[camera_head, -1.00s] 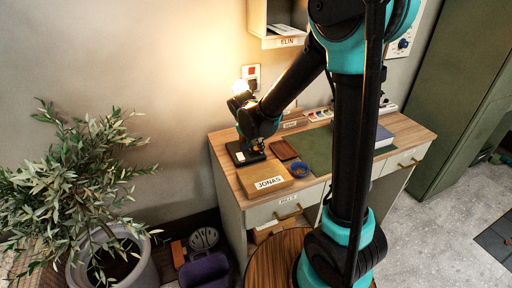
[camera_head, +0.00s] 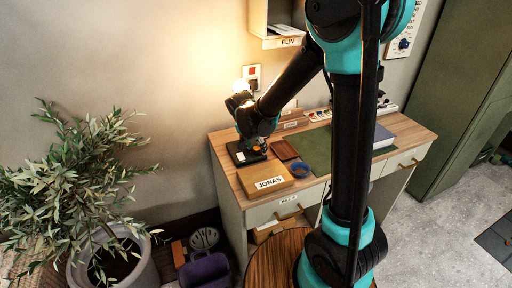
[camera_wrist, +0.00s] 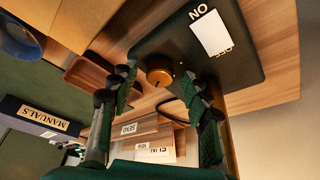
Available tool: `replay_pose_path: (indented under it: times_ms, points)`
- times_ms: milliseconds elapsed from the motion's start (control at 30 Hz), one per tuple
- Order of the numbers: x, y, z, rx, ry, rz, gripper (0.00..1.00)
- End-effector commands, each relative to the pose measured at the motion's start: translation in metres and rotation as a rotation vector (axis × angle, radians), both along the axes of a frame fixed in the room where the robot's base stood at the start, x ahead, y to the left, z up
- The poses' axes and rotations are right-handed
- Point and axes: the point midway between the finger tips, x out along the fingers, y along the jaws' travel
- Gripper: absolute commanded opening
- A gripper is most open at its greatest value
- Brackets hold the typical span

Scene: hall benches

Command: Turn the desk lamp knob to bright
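The desk lamp's black base (camera_head: 236,153) stands at the left end of the desk, and a bright glow shows at its head (camera_head: 241,86). In the wrist view the base (camera_wrist: 174,45) carries a white label and a round brass-coloured knob (camera_wrist: 159,70) near its edge. My gripper (camera_wrist: 158,78) is open, with its two dark green fingers on either side of the knob. A gap shows between the knob and each fingertip, so it looks ungripped. In the head view my wrist covers part of the lamp, and the knob is hard to make out.
The desk (camera_head: 222,160) also bears a wooden box marked JONAS (camera_head: 266,181), a brown tray (camera_head: 284,150), a blue bowl (camera_head: 300,170) and a green mat (camera_head: 316,150). A MANUALS binder (camera_wrist: 42,116) shows in the wrist view. A potted plant (camera_head: 88,190) stands left of the desk.

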Motion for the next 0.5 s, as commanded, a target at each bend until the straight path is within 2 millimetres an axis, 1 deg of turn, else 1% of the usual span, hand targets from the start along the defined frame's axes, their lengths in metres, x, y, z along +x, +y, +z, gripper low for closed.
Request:
replay_pose_path:
  times_ms: [267,367,500]
  points:
    - [-0.001,0.000,0.002,0.000,0.000,0.000,0.47]
    - [-0.004,0.002,0.009,0.000,0.000,0.001,0.47]
    - [-0.011,0.006,0.028,-0.001,0.001,0.003,0.47]
